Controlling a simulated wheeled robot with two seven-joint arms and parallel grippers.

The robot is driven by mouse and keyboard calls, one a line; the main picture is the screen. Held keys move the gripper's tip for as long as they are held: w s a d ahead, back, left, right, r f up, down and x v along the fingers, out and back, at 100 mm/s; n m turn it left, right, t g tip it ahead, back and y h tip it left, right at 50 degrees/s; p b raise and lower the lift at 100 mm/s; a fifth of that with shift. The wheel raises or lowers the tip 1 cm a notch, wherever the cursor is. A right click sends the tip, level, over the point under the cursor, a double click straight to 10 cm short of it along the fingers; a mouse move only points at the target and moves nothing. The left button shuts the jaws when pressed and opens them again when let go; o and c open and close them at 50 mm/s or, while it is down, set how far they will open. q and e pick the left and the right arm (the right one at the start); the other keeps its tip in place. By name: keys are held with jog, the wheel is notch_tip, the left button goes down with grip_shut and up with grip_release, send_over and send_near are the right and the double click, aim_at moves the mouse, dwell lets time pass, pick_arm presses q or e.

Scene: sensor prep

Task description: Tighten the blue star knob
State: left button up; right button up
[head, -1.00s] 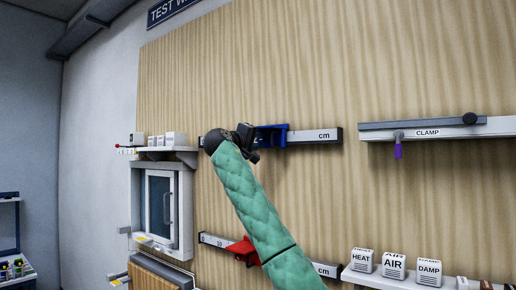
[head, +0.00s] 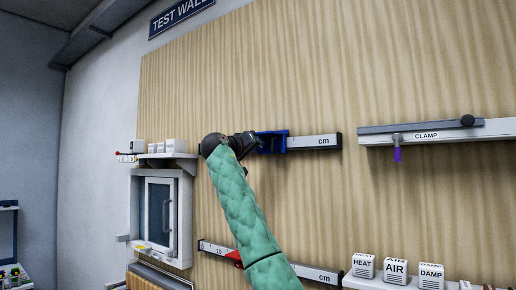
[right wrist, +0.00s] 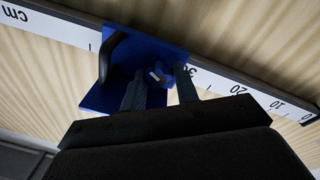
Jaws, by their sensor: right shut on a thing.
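The blue star knob (right wrist: 158,75) sits on a blue slider (right wrist: 108,97) in the right wrist view. The slider rides on the upper cm rail (head: 312,142), which also shows in the right wrist view (right wrist: 250,92). My right gripper (right wrist: 160,82) has its two dark fingers on either side of the knob and is shut on it. In the head view the right gripper (head: 252,143) is at the blue slider (head: 272,142), and its arm hides the rail's left part and the knob. My left gripper is not in view.
A lower cm rail (head: 310,272) with a red slider (head: 235,256) is partly behind my right arm. A clamp bar (head: 425,134) with a purple handle is at right. Labelled blocks (head: 395,270) stand below it. A small windowed cabinet (head: 160,215) is at left.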

jog(key=shift+a+f, duration=0.1)
jog(key=shift+f, duration=0.1)
jog(key=o, duration=0.9)
jog(key=shift+o, duration=0.3)
jog(key=shift+w+a, duration=0.1)
jog(key=shift+r, duration=0.1)
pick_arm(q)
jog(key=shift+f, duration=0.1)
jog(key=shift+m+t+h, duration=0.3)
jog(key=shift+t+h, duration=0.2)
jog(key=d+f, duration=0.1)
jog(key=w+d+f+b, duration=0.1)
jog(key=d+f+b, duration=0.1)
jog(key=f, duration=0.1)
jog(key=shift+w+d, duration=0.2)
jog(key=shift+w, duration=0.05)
pick_arm(e)
jog(key=v, duration=0.7)
jog(key=shift+s+a, duration=0.25)
jog(key=shift+s, duration=0.05)
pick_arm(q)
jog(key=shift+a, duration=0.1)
